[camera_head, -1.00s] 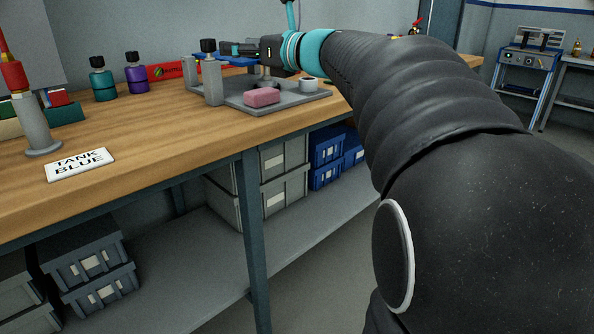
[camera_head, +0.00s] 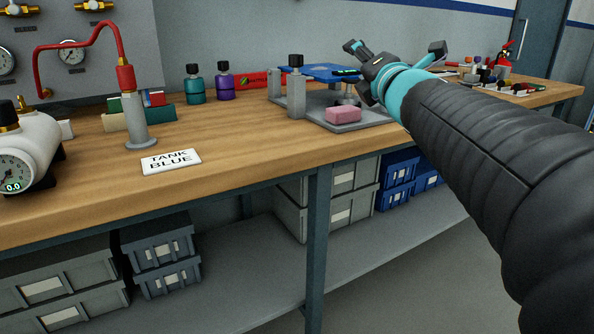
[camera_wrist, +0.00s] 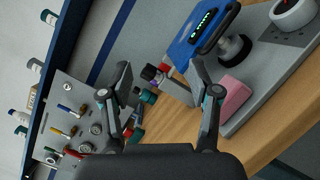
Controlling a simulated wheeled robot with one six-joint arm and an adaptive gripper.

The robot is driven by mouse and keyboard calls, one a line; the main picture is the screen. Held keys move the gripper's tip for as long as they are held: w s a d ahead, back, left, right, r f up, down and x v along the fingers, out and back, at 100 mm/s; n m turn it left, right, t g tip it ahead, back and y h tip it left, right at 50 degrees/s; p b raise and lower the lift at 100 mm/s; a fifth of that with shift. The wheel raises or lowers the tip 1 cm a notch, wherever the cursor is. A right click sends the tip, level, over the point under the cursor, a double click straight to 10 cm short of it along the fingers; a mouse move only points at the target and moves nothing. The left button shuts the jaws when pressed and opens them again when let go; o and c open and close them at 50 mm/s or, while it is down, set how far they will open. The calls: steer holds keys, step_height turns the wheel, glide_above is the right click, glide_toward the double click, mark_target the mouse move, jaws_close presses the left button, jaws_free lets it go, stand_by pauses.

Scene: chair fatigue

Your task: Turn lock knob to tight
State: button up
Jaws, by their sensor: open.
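A grey fixture (camera_head: 355,124) stands on the wooden bench with a blue plate (camera_head: 318,71) across it. A grey post with a black knob (camera_head: 295,61) on top stands at its left; I cannot tell for sure that this is the lock knob. In the wrist view, a black round part (camera_wrist: 235,50) sits beside the blue plate (camera_wrist: 190,40), and a white round part with a red top (camera_wrist: 292,10) is at the top right. My gripper (camera_head: 395,50) is open and empty above the fixture's right side. Its spread fingers also show in the wrist view (camera_wrist: 160,75).
A pink block (camera_head: 342,115) lies at the fixture's front. Teal (camera_head: 195,85) and purple (camera_head: 225,82) bottles stand behind on the left. A red pipe stand (camera_head: 128,95) and a TANK BLUE sign (camera_head: 171,161) are further left. The bench front between sign and fixture is clear.

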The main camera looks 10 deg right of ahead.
steer(key=s+f+m+g+h, duration=0.2)
steer(key=s+f+m+g, duration=0.2)
steer(key=f+m, duration=0.5)
steer(key=s+a+f+m+g+h+p, duration=0.1)
steer(key=s+f+m+g, duration=0.3)
steer(key=s+f+m, duration=0.4)
steer(key=shift+s+a+f+m+h, duration=0.15)
steer(key=shift+s+f+m+h, duration=0.25)
steer(key=shift+f+m, duration=0.7)
steer(key=shift+f, duration=0.15)
